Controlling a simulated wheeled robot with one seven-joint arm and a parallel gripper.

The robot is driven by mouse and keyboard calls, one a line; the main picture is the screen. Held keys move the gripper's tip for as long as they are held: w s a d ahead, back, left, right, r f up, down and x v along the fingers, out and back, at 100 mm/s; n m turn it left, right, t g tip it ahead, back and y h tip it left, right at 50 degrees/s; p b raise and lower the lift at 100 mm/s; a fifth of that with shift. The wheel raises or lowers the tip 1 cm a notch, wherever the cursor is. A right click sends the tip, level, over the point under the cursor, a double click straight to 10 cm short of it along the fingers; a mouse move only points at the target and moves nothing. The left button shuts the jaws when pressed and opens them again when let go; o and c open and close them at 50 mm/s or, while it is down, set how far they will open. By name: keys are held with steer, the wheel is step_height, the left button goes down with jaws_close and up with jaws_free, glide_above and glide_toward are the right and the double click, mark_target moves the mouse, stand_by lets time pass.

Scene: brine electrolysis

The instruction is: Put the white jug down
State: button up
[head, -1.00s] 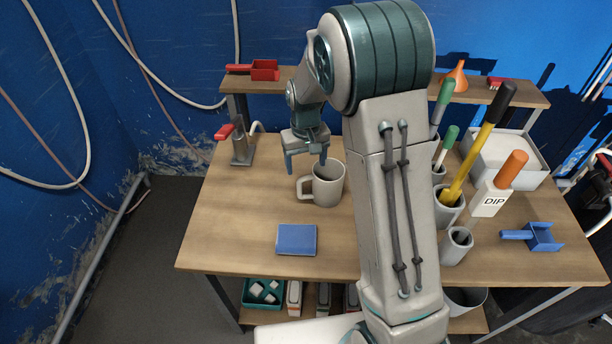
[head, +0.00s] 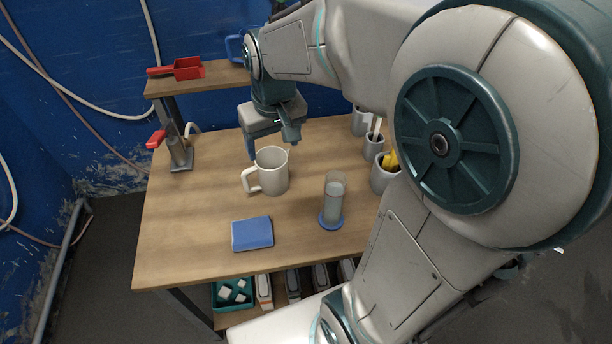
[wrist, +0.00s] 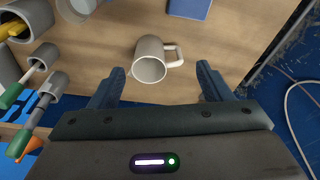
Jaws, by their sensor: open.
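The white jug (head: 273,172) stands upright on the wooden table, its handle toward the left in the head view. In the wrist view the jug (wrist: 151,66) lies ahead of my fingertips, with its open mouth facing the camera and its handle to the right. My gripper (head: 270,150) is open and empty, just behind and above the jug in the head view. In the wrist view the two fingers of my gripper (wrist: 161,75) are wide apart, and the jug is clear of both.
A blue pad (head: 252,233) lies in front of the jug. A clear cylinder on a blue base (head: 331,219) stands to its right. Grey holders (head: 384,178) stand farther right, partly behind my arm. A tap stand (head: 180,155) is at the left. A shelf (head: 215,80) runs along the back.

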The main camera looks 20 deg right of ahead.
steer(key=s+d+r+m+t, duration=0.1)
steer(key=s+d, duration=0.1)
steer(key=s, duration=1)
steer(key=shift+d+t, duration=0.15)
steer(key=shift+t, duration=0.15)
